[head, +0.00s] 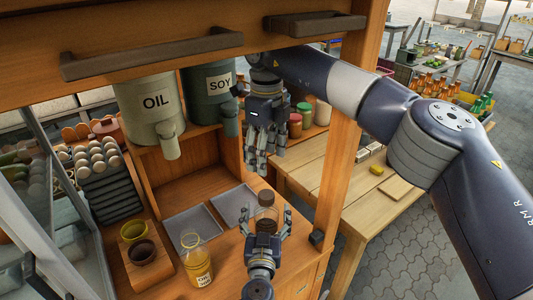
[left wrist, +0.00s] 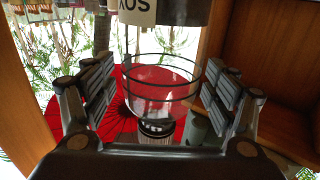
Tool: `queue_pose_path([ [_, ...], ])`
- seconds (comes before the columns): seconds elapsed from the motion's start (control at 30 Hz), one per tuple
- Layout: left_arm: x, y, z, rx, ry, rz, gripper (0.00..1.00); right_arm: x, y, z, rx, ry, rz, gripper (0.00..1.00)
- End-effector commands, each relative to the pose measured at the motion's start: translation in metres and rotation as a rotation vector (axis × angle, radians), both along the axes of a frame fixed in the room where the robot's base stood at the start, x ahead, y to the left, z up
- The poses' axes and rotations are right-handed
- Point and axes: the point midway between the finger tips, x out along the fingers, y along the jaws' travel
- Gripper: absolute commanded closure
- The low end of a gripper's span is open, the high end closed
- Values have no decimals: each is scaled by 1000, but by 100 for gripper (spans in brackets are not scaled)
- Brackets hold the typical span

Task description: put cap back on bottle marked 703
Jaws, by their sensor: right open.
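A clear bottle with dark contents (head: 266,214) stands upright on the wooden counter. Its top looks brownish; I cannot tell whether that is a cap. My left gripper (head: 268,222) has its fingers on either side of this bottle, with narrow gaps. In the left wrist view the clear glass (left wrist: 160,85) lies between the left fingers (left wrist: 160,95). A second bottle, with yellow contents and a label (head: 197,262), stands to the left; its top looks uncapped. I cannot read 703 on either bottle. My right gripper (head: 265,150) is open and empty, above and behind the dark bottle.
Two grey trays (head: 190,222) lie on the counter behind the bottles. OIL (head: 155,102) and SOY (head: 220,85) dispensers hang above. A wooden post (head: 342,145) stands at right.

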Motion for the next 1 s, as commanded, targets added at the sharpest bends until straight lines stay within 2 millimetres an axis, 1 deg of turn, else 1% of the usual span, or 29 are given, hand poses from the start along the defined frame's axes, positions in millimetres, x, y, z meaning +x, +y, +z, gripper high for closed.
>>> queue_pose_path([
  [0.17,-1,0,0,0,0,0,21,0,0,0,0,0,0,41],
  [0.27,-7,0,-1,0,1,-1,21,0,0,0,0,0,0,41],
  [0.37,-21,1,-2,-1,2,-1,21,0,0,0,0,0,0,41],
  [0.7,-86,6,-1,0,3,-1,21,0,0,0,0,0,0,41],
  [0.83,-105,7,-1,0,2,0,21,0,0,0,0,0,0,41],
  [1.0,-118,8,0,0,0,0,21,0,0,0,0,0,0,41],
])
